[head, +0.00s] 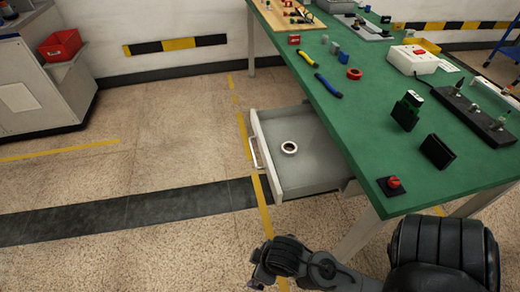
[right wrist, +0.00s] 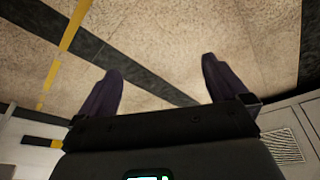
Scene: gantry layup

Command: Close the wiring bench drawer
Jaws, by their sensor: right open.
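The wiring bench drawer (head: 310,178) is pulled out from under the green-topped bench (head: 375,158) in the head view. It is a light grey box with a pale bar handle (head: 254,153) on its left-facing front. A white ring, like a tape roll (head: 289,147), lies inside it. My right arm comes in at the bottom right, with the right gripper (head: 262,278) low in front of the drawer, apart from it. In the right wrist view the right gripper (right wrist: 160,72) has its two dark fingers spread, with only floor between them. My left gripper is not in view.
The bench top holds blue-handled tools (head: 328,86), a red ring (head: 354,74), black blocks (head: 437,151) and a red knob (head: 393,185) near its corner. A grey cabinet with a red bin (head: 60,46) stands at the left. The floor left of the drawer is clear.

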